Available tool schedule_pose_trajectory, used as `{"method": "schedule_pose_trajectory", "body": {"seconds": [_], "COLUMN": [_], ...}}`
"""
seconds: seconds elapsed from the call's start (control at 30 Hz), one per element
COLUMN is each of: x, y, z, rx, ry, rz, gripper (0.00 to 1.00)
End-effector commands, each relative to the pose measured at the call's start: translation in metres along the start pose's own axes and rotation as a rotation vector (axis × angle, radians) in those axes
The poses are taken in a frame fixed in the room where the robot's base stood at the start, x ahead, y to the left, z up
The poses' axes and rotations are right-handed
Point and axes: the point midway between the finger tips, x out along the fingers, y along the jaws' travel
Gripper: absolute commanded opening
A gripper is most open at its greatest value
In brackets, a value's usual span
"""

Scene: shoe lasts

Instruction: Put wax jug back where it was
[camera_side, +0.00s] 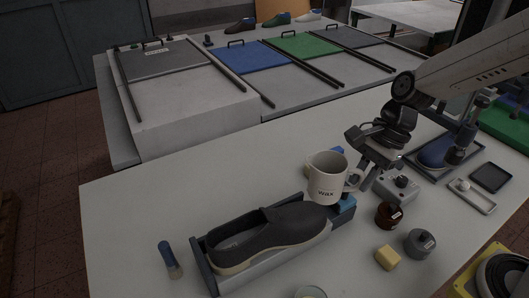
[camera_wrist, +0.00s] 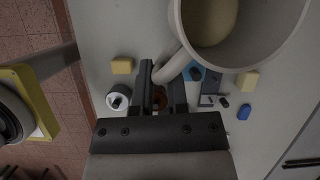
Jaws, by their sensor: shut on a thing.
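The wax jug is a cream mug (camera_side: 327,181) with "WAX" lettered on its side, upright in the side view. My gripper (camera_side: 363,181) is at its right side, shut on its handle. The wrist view shows the jug (camera_wrist: 238,60) large and close, with light tan contents inside. Its handle reaches between the two fingers of my gripper (camera_wrist: 164,78). In the side view the jug overlaps the far right end of the shoe holder. It looks raised above the table, but its exact height is hard to tell.
A dark shoe (camera_side: 268,238) lies in the holder in front of the jug. A brown jar (camera_side: 389,216), grey jar (camera_side: 420,243) and yellow block (camera_side: 387,258) stand to the right. A blue-handled brush (camera_side: 170,259) lies left.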

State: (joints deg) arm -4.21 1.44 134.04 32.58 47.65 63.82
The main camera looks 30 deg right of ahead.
Motion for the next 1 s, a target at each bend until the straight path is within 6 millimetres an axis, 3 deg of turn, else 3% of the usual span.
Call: {"method": "schedule_pose_trajectory", "body": {"seconds": [0.5, 1.0], "x": [0.008, 0.011], "y": [-0.056, -0.086], "z": [0.018, 0.030], "rx": [0.457, 0.717], "ry": [0.021, 0.034], "rz": [-0.202, -0.315], "gripper": [0.00, 0.00]}}
